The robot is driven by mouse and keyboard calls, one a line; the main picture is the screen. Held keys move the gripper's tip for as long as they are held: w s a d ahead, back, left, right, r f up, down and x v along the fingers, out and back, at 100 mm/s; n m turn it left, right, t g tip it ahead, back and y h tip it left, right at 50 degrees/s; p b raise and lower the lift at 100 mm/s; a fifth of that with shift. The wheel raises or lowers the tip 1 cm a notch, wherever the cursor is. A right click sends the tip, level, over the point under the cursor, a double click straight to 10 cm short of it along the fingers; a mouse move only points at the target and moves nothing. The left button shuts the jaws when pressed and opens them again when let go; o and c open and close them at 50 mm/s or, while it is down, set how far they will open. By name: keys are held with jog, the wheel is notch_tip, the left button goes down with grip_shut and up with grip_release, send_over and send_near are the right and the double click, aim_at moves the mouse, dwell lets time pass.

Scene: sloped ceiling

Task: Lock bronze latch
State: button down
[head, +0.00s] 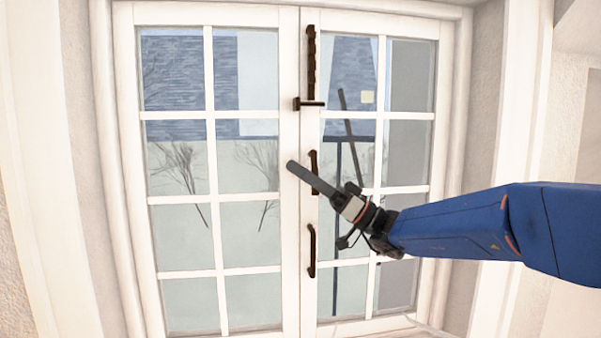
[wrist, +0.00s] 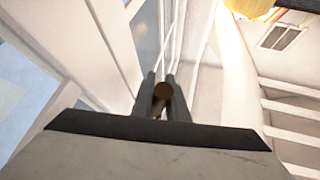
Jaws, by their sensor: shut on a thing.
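White double glazed doors carry dark bronze fittings along their meeting edge in the head view. A bronze latch (head: 309,104) has a short crosswise lever, and a long dark twisted bar (head: 311,65) rises above it. My gripper (head: 292,164) crosses in front of the upper curved handle (head: 313,158), below the latch, and hides part of that handle. In the wrist view my gripper (wrist: 161,78) is shut on a round brown piece (wrist: 162,90) between its fingers. I cannot tell which fitting this piece belongs to.
A lower curved handle (head: 311,250) sits below my gripper on the right door (head: 375,194). The left door (head: 217,198) looks closed against it. White frame and wall surround the doors. In the wrist view, white slats (wrist: 292,112) are on the right.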

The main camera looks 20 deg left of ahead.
dwell(0.3)
jog(key=c, duration=1.7)
grip_release()
jog(key=shift+c, duration=0.2)
jog(key=v, duration=1.7)
jog(key=shift+d, duration=0.2)
jog(key=shift+w+f, duration=0.1)
jog(key=shift+f, duration=0.05)
